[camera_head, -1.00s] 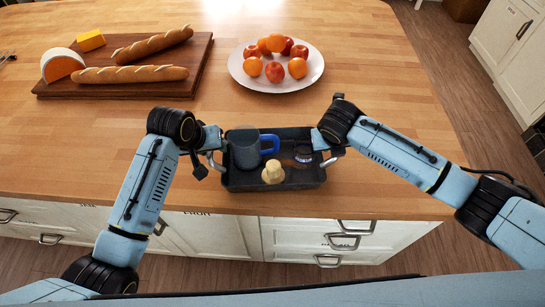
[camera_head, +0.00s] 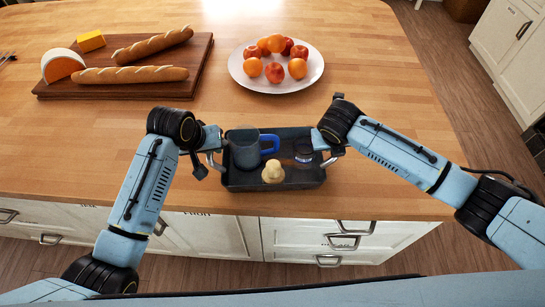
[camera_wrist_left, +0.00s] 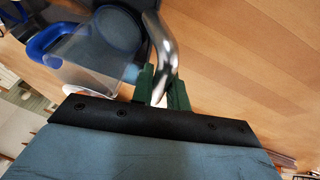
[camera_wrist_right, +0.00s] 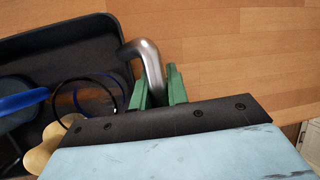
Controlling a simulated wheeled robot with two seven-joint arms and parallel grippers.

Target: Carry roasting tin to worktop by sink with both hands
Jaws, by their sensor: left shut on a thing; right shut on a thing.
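The dark roasting tin (camera_head: 240,181) is at the front edge of the wooden island, a metal handle at each end. My left gripper (camera_head: 212,150) is shut on the left handle; the left wrist view shows green fingers around the bar (camera_wrist_left: 163,85). My right gripper (camera_head: 330,148) is shut on the right handle, also seen in the right wrist view (camera_wrist_right: 152,75). Whether the tin touches the worktop is unclear.
A white plate (camera_head: 238,72) of oranges and apples stands behind the tin. A dark board (camera_head: 60,90) with two baguettes and cheese lies at the back left. The worktop (camera_head: 390,80) is clear at the right. Drawers are below the front edge.

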